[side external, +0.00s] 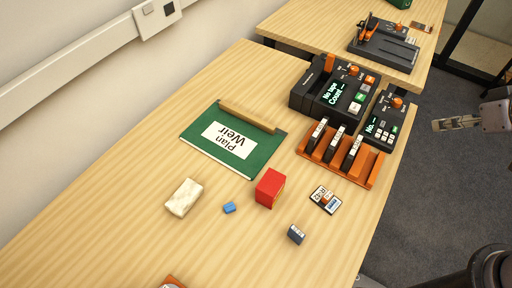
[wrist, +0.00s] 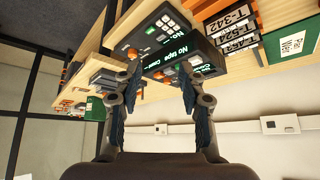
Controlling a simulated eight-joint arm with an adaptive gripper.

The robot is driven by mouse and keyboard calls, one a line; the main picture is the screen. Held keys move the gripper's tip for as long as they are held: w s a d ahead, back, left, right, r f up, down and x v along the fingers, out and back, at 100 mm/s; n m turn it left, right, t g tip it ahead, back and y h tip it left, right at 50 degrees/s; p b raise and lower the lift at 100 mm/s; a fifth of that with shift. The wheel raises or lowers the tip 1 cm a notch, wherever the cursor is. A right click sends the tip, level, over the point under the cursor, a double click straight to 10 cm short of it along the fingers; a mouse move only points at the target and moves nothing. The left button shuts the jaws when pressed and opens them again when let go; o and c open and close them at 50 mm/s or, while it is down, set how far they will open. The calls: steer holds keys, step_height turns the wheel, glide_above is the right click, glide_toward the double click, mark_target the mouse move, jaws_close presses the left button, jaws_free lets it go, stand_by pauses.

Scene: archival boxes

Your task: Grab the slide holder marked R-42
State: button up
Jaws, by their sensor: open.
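A small flat white holder (side external: 325,199) with dark and orange parts lies on the near right of the table, in front of the orange rack. Its small label seems to read R-42. I cannot make it out in the wrist view. My gripper (side external: 437,125) is at the right edge of the side view, out past the table edge and well apart from the holder. In the wrist view my gripper (wrist: 160,85) is open, with nothing between its two fingers.
An orange rack (side external: 372,176) holds three black cartridges; T-342 (wrist: 226,24) is readable. Two dark devices (side external: 335,92) stand behind it. A green folder (side external: 192,136), red box (side external: 270,188), pale block (side external: 184,197), blue piece (side external: 229,208) and grey block (side external: 296,234) lie around.

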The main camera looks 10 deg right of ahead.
steer(key=w+a+f+m+g+y, duration=0.1)
steer(key=a+m+g, duration=0.1)
steer(key=a, duration=0.4)
steer(key=w+a+m+g, duration=0.1)
steer(key=a+m, duration=0.2)
steer(key=a, duration=0.2)
steer(key=m+g+h, duration=0.1)
steer(key=m+g, duration=0.3)
steer(key=m, duration=0.2)
glide_above(329, 195)
steer(key=f, duration=1)
steer(key=shift+w+a+f, duration=0.15)
steer(key=shift+a+f, duration=0.15)
steer(key=shift+a, duration=0.05)
steer(key=shift+d+f, duration=0.15)
steer(key=shift+f, duration=1.3)
steer(key=shift+d+f, duration=0.15)
steer(key=shift+f, duration=1.25)
jaws_close()
